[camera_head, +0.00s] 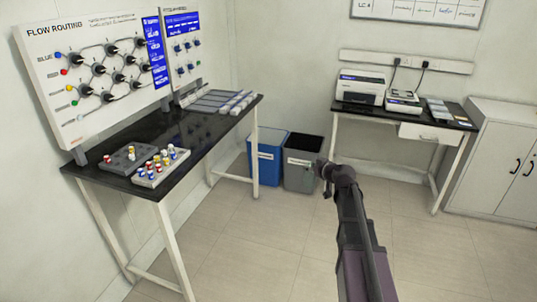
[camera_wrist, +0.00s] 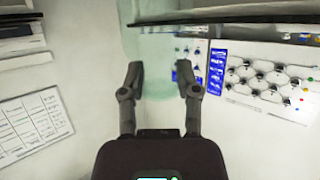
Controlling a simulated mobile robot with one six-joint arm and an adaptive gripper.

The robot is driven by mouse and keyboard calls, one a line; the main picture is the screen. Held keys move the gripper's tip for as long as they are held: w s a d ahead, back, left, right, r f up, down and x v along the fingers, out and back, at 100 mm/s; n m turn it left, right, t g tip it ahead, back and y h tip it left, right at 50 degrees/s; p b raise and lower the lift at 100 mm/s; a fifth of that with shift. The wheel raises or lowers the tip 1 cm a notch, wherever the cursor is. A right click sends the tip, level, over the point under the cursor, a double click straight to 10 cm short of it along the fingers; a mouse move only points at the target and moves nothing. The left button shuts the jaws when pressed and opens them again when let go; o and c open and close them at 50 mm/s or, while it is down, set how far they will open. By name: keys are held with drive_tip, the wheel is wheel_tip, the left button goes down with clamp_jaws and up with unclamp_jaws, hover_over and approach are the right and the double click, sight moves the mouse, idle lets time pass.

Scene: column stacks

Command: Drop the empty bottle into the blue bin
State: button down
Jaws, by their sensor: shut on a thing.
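The blue bin (camera_head: 266,168) stands on the floor against the back wall, just right of the bench, with a pale label on its front. My gripper (camera_head: 325,172) appears in the head view in front of the grey bin's right side, right of the blue bin. In the wrist view my gripper (camera_wrist: 161,78) has its two fingers on either side of a clear, pale green bottle (camera_wrist: 160,45), shut on it. The bottle's upper part runs out of the picture. In the head view I cannot make out the bottle.
A grey bin (camera_head: 301,172) stands right beside the blue bin. The dark bench (camera_head: 205,131) on the left carries racks of small vials (camera_head: 160,166) below a flow routing board (camera_head: 95,65). A side table (camera_head: 455,119) with instruments stands at the right. The floor between is clear.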

wheel_tip(320, 180, up, 9)
drive_tip(key=p, duration=0.7)
drive_tip(key=shift+f, duration=0.2)
drive_tip(key=shift+w, duration=0.1)
